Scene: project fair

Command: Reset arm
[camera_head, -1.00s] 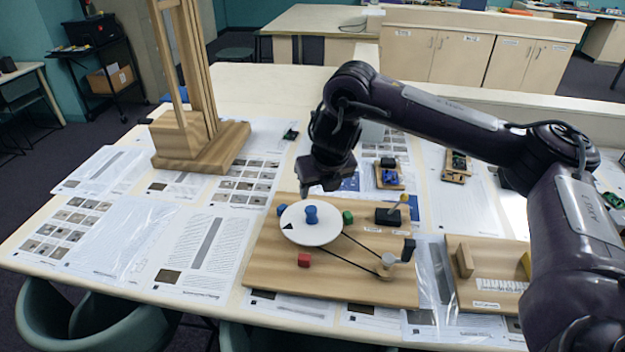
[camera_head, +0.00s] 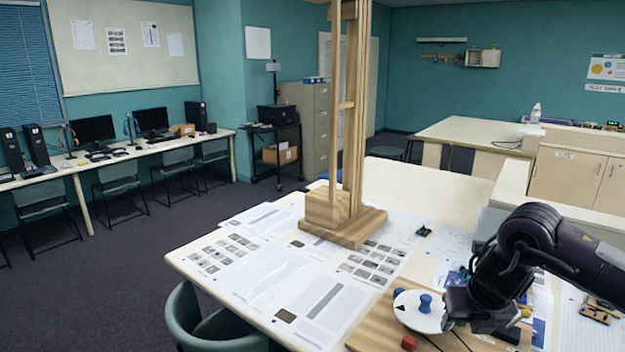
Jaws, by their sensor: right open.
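My right arm comes in from the right edge, and its dark gripper (camera_head: 482,318) hangs over the wooden project board (camera_head: 375,328). Its fingers are hard to make out against the dark arm, and nothing shows held in it. A white disc (camera_head: 413,318) with a blue peg (camera_head: 425,303) lies on the board just left of the gripper. A red block (camera_head: 408,342) and a blue block (camera_head: 398,292) are beside the disc. The arm hides much of the board's right part. My left gripper is not in view.
A tall wooden frame (camera_head: 345,228) stands on the table behind the board. Printed sheets (camera_head: 322,303) cover the table's left part. A green chair (camera_head: 205,325) is at the near left edge. Open floor (camera_head: 130,255) lies left, before a computer desk (camera_head: 120,155).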

